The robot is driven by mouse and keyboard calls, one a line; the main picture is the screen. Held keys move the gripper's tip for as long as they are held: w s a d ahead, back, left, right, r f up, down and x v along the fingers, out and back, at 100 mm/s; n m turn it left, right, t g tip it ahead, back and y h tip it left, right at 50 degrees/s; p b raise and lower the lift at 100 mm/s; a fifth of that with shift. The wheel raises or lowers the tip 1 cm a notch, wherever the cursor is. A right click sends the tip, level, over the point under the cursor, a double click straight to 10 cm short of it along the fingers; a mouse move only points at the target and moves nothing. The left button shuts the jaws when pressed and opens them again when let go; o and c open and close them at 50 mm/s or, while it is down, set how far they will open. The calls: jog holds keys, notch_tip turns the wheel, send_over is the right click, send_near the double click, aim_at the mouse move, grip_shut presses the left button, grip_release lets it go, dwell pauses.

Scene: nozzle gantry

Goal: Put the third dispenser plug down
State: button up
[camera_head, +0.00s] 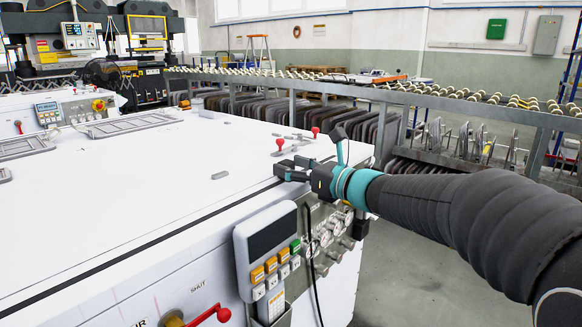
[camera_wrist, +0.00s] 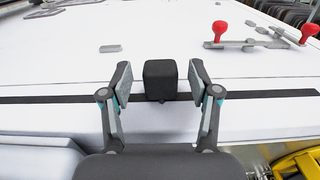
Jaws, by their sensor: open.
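A black block-shaped plug (camera_wrist: 160,80) stands upright at the dark strip (camera_wrist: 258,95) on the white machine top. My gripper (camera_wrist: 160,73) is open, with one finger on each side of the plug and a visible gap on both sides. In the head view my gripper (camera_head: 291,168) is low over the right part of the white top, by the dark strip (camera_head: 190,226). I cannot make out the plug apart from the dark fingers there. No other plug can be made out in either view.
A lever with red knobs (camera_wrist: 219,31) sits beyond the gripper to the right; it also shows in the head view (camera_head: 280,143). A small grey plate (camera_wrist: 110,48) lies to the left. A button panel (camera_head: 270,250) is on the machine's front. The white top (camera_head: 120,200) is mostly clear.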

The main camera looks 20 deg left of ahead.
jog(key=b+v, duration=0.1)
jog(key=v, duration=1.1)
jog(key=s+d+f+n+g+h, duration=0.1)
jog(key=s+d+f+n+h, duration=0.3)
jog(key=s+f+n, duration=0.3)
jog(key=s+d+f+n+g+h, duration=0.2)
jog(key=s+d+f+n+h, duration=0.25)
jog(key=s, duration=0.45)
jog(key=s+d+f+n+t+h, duration=0.1)
jog(key=s+d+f+n+h, duration=0.2)
jog(key=d, duration=0.5)
jog(key=s+d+f+n+h, duration=0.4)
jog(key=s+d+n+h, duration=0.1)
jog(key=d+n, duration=0.3)
jog(key=shift+s+d+f+t, duration=0.3)
jog(key=shift+s+d+t, duration=0.1)
jog(key=shift+s, duration=0.1)
jog(key=shift+a, duration=0.15)
